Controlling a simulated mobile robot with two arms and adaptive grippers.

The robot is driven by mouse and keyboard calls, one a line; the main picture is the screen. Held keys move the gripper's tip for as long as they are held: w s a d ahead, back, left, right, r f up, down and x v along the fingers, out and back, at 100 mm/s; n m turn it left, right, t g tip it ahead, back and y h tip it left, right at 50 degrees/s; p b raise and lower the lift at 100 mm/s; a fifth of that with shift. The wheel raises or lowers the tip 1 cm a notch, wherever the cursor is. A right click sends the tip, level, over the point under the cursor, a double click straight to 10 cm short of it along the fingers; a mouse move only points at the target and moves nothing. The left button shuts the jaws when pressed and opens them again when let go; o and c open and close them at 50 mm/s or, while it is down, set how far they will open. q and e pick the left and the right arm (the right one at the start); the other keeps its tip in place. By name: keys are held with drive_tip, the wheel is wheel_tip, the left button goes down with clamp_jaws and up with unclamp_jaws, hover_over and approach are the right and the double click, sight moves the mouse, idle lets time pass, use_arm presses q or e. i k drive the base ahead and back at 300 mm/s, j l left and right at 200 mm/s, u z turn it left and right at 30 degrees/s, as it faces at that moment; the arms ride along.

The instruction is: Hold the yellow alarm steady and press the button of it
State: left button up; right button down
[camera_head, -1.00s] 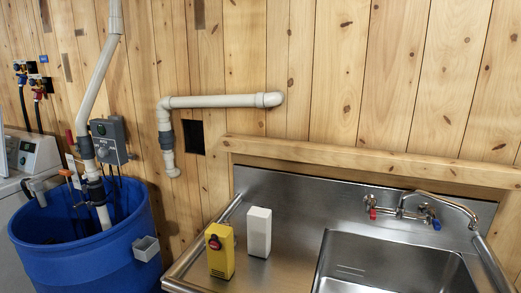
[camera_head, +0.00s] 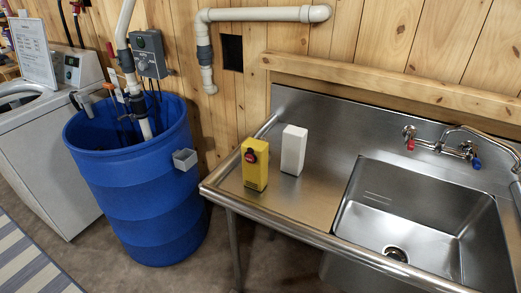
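The yellow alarm (camera_head: 255,171) stands upright on the left drainboard of the steel sink counter. It has a round red button (camera_head: 250,155) on a dark surround, high on the face toward me. A white box (camera_head: 293,150) stands upright just to its right and slightly behind, with a small gap between them. Neither of my grippers is in the view.
The steel sink counter (camera_head: 317,187) has a raised rim and a deep basin (camera_head: 410,222) on the right. A faucet (camera_head: 440,146) is at the back wall. A blue barrel (camera_head: 140,195) with pipes stands left of the counter. The drainboard in front of the alarm is narrow.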

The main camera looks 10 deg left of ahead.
sight(250, 158)
drive_tip(key=i+j+z, duration=0.15)
drive_tip(key=j, duration=0.25)
drive_tip(key=i+j+z, duration=0.2)
drive_tip(key=j, duration=0.25)
drive_tip(key=j+z, duration=0.15)
drive_tip(key=j, duration=0.25)
drive_tip(key=i+j+z, duration=0.15)
drive_tip(key=j, duration=0.3)
drive_tip(key=j+z, duration=0.2)
drive_tip(key=j, duration=0.25)
drive_tip(key=k+j+z, duration=0.2)
drive_tip(key=j, duration=0.25)
drive_tip(key=i, duration=0.05)
